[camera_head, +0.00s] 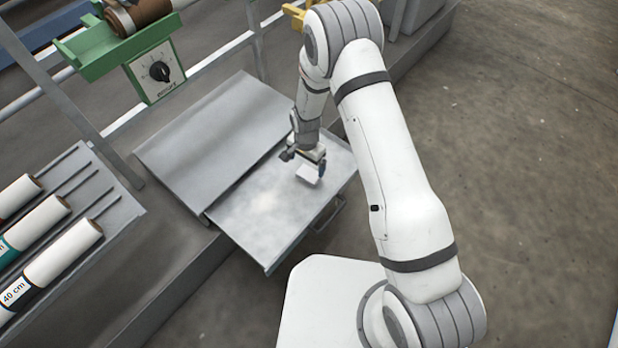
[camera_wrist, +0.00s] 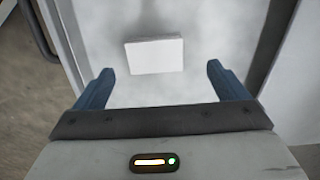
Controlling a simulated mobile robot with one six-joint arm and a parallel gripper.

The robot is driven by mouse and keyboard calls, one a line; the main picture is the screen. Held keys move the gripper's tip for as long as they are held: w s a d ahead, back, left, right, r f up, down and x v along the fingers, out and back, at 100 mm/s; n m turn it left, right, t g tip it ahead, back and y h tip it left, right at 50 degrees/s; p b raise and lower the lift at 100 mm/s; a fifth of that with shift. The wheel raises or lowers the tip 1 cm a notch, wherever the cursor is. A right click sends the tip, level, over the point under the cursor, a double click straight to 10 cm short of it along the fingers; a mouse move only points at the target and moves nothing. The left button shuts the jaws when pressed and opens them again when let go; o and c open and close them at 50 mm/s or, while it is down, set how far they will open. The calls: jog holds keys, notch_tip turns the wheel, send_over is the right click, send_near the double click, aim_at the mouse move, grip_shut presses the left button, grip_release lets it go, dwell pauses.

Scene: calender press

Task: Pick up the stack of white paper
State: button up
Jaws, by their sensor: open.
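The stack of white paper (camera_head: 308,174) lies on a grey metal tray or drawer surface (camera_head: 262,208), near its right side. In the wrist view the stack (camera_wrist: 154,56) is a small white block, ahead of the fingertips and slightly left of the middle between them. My gripper (camera_head: 303,157) is above the tray, close to the stack. In the wrist view my gripper (camera_wrist: 161,76) is open, with two blue fingers wide apart and nothing between them. The height of the fingers over the tray is hard to tell.
A sloping grey metal cover (camera_head: 213,140) adjoins the tray on the left. A handle (camera_head: 328,215) sticks out from the tray's front. A green bracket with a dial box (camera_head: 156,73) stands behind. White rolls (camera_head: 48,250) lie on a rack at left. The tray's near part is bare.

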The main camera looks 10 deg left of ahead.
aim_at(309, 174)
jog(key=f, duration=0.2)
jog(key=f+b, duration=0.1)
jog(key=f, duration=0.1)
jog(key=f+b, duration=0.1)
jog(key=f, duration=0.1)
jog(key=shift+s+d, duration=0.1)
jog(key=shift+d, duration=0.3)
jog(key=shift+r, duration=0.1)
jog(key=shift+c, duration=0.5)
jog(key=c, duration=0.9)
jog(key=shift+c, duration=0.2)
jog(key=shift+r, duration=0.1)
